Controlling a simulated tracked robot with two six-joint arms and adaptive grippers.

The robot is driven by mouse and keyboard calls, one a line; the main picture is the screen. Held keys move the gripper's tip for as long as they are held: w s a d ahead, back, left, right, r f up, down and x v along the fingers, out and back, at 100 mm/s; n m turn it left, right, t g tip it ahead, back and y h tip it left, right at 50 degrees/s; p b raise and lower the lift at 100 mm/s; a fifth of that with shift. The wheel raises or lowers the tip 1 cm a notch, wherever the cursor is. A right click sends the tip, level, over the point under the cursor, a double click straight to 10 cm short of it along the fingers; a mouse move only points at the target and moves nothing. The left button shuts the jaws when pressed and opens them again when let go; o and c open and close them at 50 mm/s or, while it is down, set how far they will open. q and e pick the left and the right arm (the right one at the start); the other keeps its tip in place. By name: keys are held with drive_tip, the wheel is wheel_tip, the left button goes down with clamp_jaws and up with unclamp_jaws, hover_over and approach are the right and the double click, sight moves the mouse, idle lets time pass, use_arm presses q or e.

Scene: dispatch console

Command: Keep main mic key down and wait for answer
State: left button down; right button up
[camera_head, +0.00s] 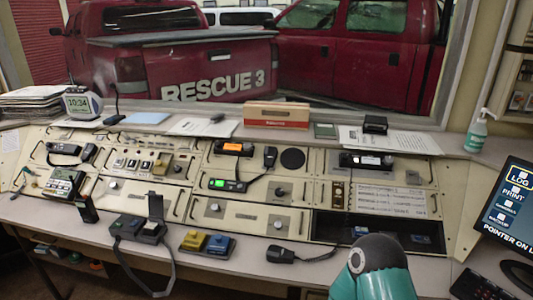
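The console (240,195) is a long cream panel sloping across the picture. I cannot tell for sure which unit carries the main mic key. A black hand microphone (280,254) lies further right on the ledge. No hand is on any of these. Neither gripper shows; only a teal and dark grey part of my arm enters at the bottom.
A radio with a lit green display (227,185) and one with an orange display (234,148) sit in the panel. A clock reading 10:34 (82,103), papers and a pump bottle (478,131) stand along the back shelf. A monitor (510,212) is at right.

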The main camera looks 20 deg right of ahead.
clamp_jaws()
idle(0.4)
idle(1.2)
